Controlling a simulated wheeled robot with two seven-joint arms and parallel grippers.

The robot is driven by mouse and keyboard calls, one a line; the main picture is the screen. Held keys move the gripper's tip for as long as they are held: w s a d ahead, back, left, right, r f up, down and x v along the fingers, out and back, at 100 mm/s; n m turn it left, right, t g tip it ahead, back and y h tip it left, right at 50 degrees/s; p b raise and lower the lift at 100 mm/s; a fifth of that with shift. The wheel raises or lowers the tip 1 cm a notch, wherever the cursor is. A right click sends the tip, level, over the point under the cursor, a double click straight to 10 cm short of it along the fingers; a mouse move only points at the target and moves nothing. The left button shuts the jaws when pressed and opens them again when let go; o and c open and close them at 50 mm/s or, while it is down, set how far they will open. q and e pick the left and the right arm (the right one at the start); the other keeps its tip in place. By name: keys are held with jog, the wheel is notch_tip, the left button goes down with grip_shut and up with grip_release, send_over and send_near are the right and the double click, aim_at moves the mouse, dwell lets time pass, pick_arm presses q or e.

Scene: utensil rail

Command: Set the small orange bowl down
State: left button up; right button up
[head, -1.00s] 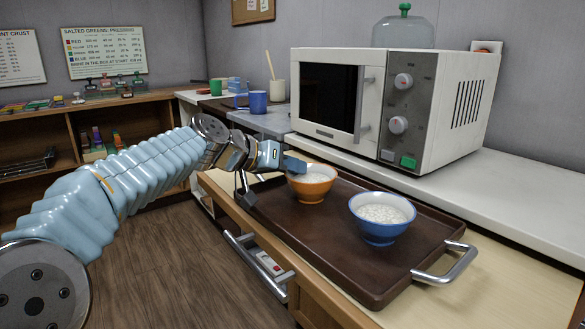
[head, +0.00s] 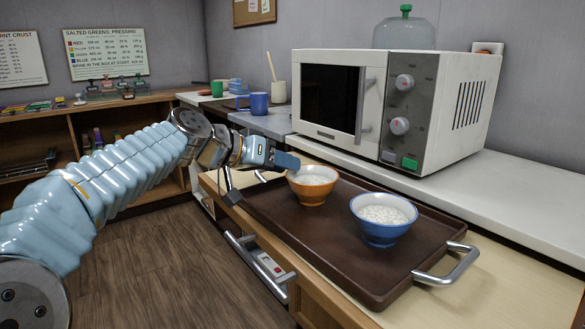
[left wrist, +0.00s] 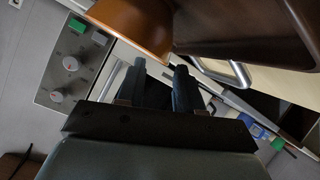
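The small orange bowl (head: 312,192), filled with something white, stands upright on the brown tray (head: 310,240), towards its far left part. My left gripper (head: 289,162) is at the bowl's left rim in the head view. In the left wrist view its two fingers (left wrist: 161,72) are apart with a gap between them and nothing held. The orange bowl (left wrist: 135,25) shows there just beyond the fingertips, not between them. The bowl's base and far side are partly hidden. My right gripper is not in view.
A blue bowl (head: 382,226) with white contents stands on the tray to the right of the orange one. A metal tray handle (head: 448,266) sticks out at the near right. A microwave (head: 400,105) stands on the counter behind. The tray's front part is clear.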

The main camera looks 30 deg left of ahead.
pick_arm(q)
jog(key=v, duration=0.8)
jog(key=shift+s, duration=0.3)
